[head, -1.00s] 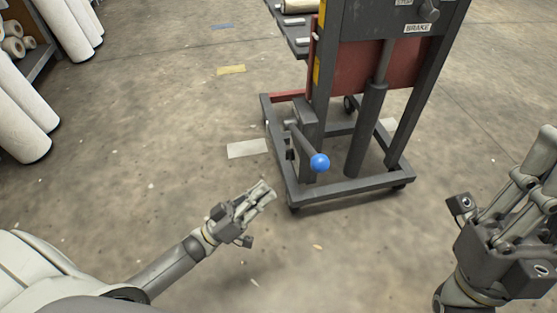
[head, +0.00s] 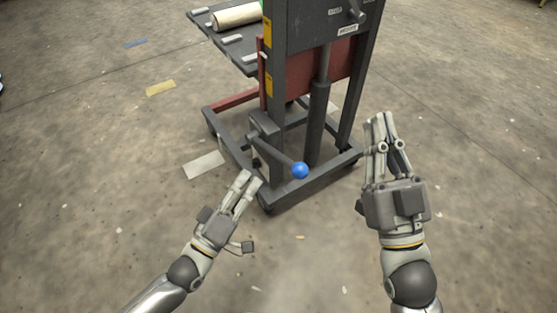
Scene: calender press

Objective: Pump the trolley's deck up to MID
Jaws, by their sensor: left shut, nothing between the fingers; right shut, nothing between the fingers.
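The trolley (head: 282,60) stands ahead of me on the concrete floor, a dark grey frame with a red panel and a grey hydraulic cylinder (head: 318,120). Its pump lever (head: 270,148) sticks out low on the near side and ends in a blue ball knob (head: 299,170). The deck (head: 242,56) reaches back to the left at the top. My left gripper (head: 246,180) is shut and empty, to the left of the knob and apart from it. My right gripper (head: 380,120) is shut and empty, to the right of the trolley's frame in the picture.
A pale roll (head: 236,15) lies on the deck. A small knob (head: 355,12) and a label plate (head: 347,29) are on the upper panel. The trolley's base frame (head: 318,183) sits low on castors.

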